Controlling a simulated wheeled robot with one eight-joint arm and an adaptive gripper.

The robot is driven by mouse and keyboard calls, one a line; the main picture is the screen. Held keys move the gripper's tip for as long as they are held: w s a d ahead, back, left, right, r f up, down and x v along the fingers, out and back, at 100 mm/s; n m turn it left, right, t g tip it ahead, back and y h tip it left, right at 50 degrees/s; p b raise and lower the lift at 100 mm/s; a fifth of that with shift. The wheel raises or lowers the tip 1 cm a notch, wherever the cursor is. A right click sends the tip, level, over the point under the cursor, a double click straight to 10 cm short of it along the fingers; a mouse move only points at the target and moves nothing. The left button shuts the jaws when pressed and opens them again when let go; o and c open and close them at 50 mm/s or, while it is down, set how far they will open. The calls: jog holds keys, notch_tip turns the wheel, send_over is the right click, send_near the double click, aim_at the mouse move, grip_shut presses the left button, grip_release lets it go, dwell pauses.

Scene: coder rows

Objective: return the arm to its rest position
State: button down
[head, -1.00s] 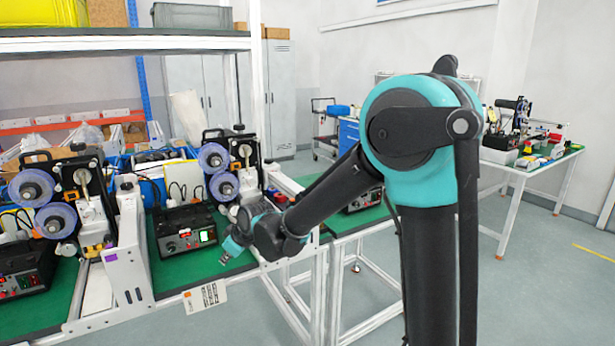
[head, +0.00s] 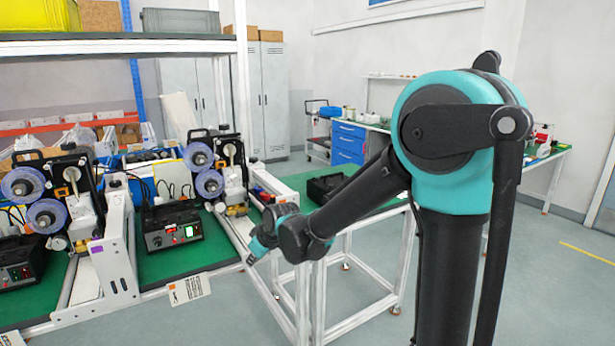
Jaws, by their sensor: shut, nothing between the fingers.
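My arm rises at the right of the head view and bends down to the left. My gripper (head: 252,258) hangs at the end of it, pointing down and left, small in the picture and with nothing in it. It is in front of the right end of the green-topped workbench (head: 190,262), to the right of the black control box (head: 172,226) with the lit green display. It appears apart from the box. The fingertips are small and partly dark against the bench frame.
Coder machines with purple reels (head: 198,156) stand on the bench at left. A white label card (head: 188,289) hangs at its front edge. Another green-topped table (head: 365,208) stands behind my arm. A blue drawer cabinet (head: 347,143) is farther back. Open grey floor (head: 560,290) lies at right.

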jog(key=s+d+f+m+h, duration=0.1)
jog(key=s+d+m, duration=0.3)
jog(key=d, duration=0.7)
jog(key=s+d+f+m+h, duration=0.2)
jog(key=s+d, duration=0.5)
jog(key=d, duration=0.5)
jog(key=s+d+f+m+h, duration=0.2)
jog(key=s+d+f+m, duration=0.2)
jog(key=d, duration=0.8)
jog(key=s+m, duration=0.1)
jog(key=s, duration=0.1)
jog(key=shift+s+d+f+m+g, duration=0.2)
jog(key=shift+s+m+g, duration=0.1)
jog(key=shift+s+g, duration=0.1)
